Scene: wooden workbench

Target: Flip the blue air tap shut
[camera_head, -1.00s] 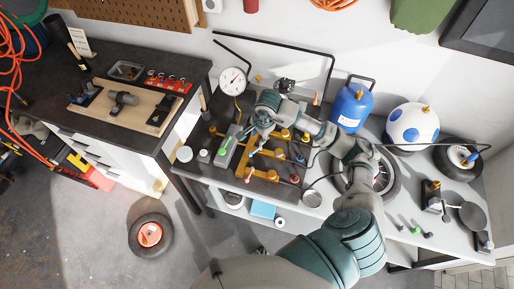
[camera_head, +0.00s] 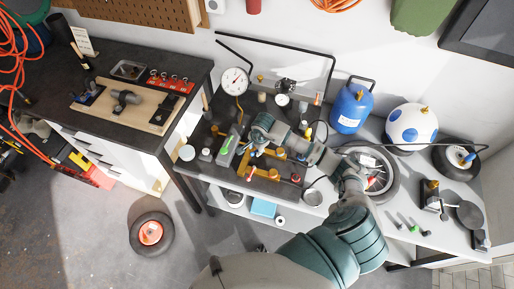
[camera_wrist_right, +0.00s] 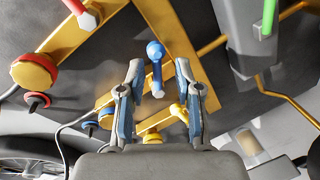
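In the right wrist view, the blue tap (camera_wrist_right: 157,70) has a short lever with a round ball at its top end. The lever lies between the two fingers of my right gripper (camera_wrist_right: 160,76), with a visible gap on each side. The gripper is open and empty. The tap sits among brass pipes (camera_wrist_right: 69,37) on a dark board. In the head view, my right gripper (camera_head: 250,148) is low over the brass pipework, and I cannot make out the blue tap there. My left gripper is not in view.
A yellow tap (camera_wrist_right: 180,112) is close to the fingers in the wrist view. A red handle (camera_wrist_right: 74,5) and a green handle (camera_wrist_right: 268,18) lie farther off. A pressure gauge (camera_head: 235,80) stands behind the pipework, and a blue gas bottle (camera_head: 350,108) stands to the right.

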